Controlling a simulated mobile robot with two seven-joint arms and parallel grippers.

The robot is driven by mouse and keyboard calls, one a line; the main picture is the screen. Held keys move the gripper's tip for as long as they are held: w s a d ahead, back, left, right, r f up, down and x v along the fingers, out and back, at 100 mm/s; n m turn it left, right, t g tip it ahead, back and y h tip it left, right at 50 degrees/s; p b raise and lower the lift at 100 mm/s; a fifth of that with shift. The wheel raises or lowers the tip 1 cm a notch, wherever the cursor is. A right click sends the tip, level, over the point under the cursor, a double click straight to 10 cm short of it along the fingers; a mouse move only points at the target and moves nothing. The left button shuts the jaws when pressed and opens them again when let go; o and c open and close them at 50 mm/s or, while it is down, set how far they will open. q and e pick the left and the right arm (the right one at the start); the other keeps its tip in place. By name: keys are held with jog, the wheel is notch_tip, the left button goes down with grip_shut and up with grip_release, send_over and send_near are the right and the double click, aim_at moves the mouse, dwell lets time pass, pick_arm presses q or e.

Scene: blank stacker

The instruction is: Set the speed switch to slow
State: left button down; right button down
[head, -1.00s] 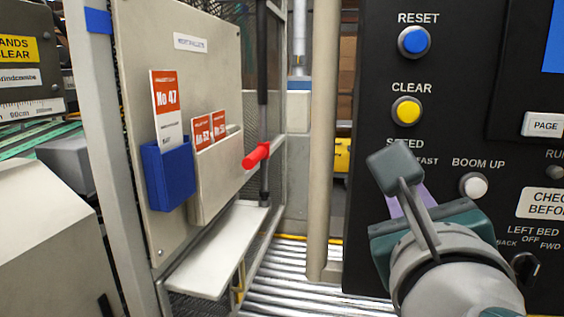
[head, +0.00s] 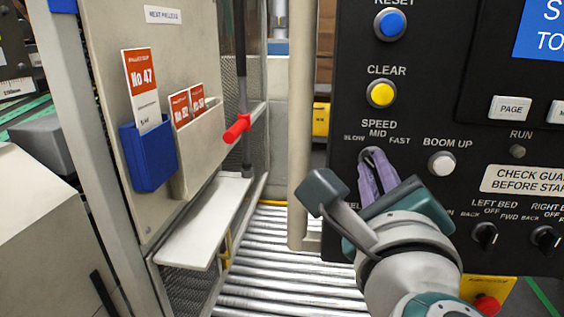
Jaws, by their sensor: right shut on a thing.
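The speed switch (head: 372,151) is on the black control panel (head: 342,120), under the label SPEED with SLOW at left, MID above and FAST at right. My right gripper (head: 372,160), with purple fingers, reaches up from the lower right and is shut on the switch knob. The fingers cover most of the knob, so I cannot tell which setting it points to. My left gripper is not in view.
Above the switch are the yellow CLEAR button (head: 381,94) and blue RESET button (head: 391,25). The white BOOM UP button (head: 441,164) is close at right. LEFT BED (head: 484,234) and RIGHT BED (head: 545,239) switches sit lower right. A roller conveyor (head: 270,270) lies at left.

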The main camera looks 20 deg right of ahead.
jog(key=c, duration=0.9)
grip_release()
jog(key=b+v, duration=0.3)
jog(key=v, duration=0.7)
